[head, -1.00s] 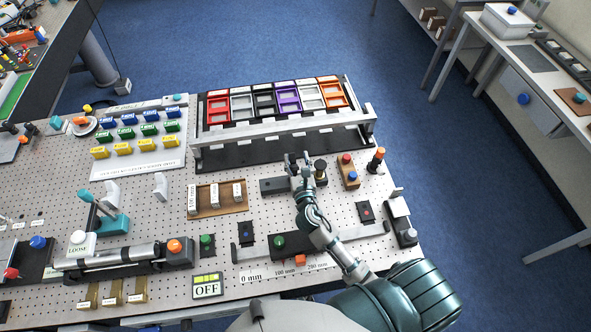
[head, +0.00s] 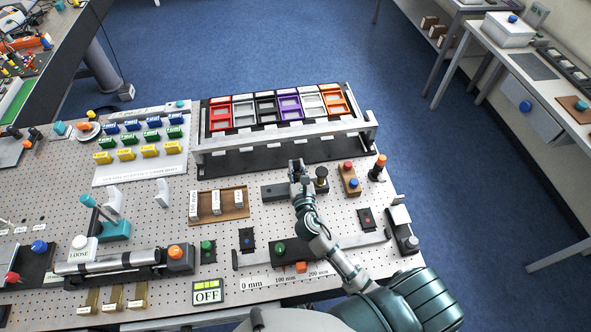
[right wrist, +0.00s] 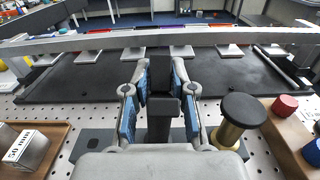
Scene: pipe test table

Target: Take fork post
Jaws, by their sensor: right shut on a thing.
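My right gripper (head: 297,168) is over the perforated table, just in front of the long black rack. In the right wrist view its blue-padded fingers (right wrist: 160,100) are shut on a dark upright post (right wrist: 160,120), which I take to be the fork post. The post stands upright between the pads, over a flat grey base plate (right wrist: 92,150); whether it touches the plate is hidden. In the head view the base plate (head: 272,192) shows left of the fingers, and the post is mostly hidden by the hand. My left gripper is not in view.
A brass post with a black knob (right wrist: 240,112) stands close to the right of the fingers. A wooden block with red and blue knobs (head: 349,180) is farther right. A wooden tray of labelled blocks (head: 222,217) lies left. The rack's grey rail (head: 285,139) runs behind.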

